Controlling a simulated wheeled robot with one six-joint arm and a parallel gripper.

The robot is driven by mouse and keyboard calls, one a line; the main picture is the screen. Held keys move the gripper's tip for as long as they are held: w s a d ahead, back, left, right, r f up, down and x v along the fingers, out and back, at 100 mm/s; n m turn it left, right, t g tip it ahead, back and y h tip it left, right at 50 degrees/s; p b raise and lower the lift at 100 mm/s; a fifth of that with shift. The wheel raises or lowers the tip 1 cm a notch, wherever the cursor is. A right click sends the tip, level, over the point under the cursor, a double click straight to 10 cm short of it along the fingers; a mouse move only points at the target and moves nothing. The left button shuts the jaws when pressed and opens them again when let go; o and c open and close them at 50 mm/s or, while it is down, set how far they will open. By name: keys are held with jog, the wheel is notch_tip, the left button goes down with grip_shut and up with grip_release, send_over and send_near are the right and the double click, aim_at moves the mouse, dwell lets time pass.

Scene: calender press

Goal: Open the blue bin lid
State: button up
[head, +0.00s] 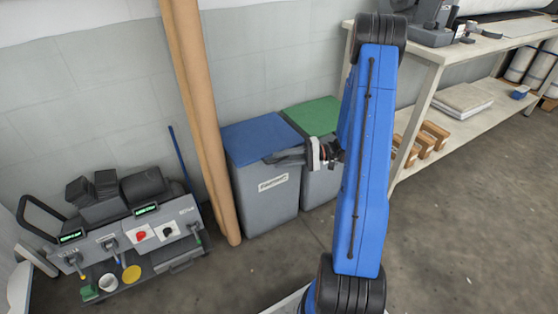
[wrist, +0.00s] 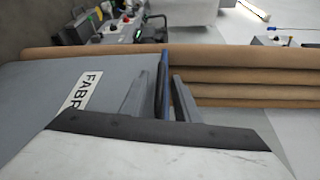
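The blue bin lid (head: 255,138) lies flat and closed on a grey bin (head: 268,205) with a fabric label (head: 273,182). My gripper (head: 270,158) is at the lid's front right edge in the head view. In the wrist view, the lid (wrist: 164,72) shows edge-on as a thin blue strip between the two parted fingers of my gripper (wrist: 163,82). One finger is on the side of the grey bin wall (wrist: 60,85), the other on the lid's upper side. Gaps show beside the strip; I cannot tell whether either finger touches it.
A green-lidded bin (head: 315,116) stands just right of the blue one. A tall brown roll (head: 200,110) leans close on the left. A grey control unit (head: 125,230) stands farther left, and a white shelf table (head: 440,55) is at the right. The front floor is bare.

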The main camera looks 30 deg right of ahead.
jog(key=shift+w+a, duration=0.25)
jog(key=shift+a, duration=0.35)
grip_shut()
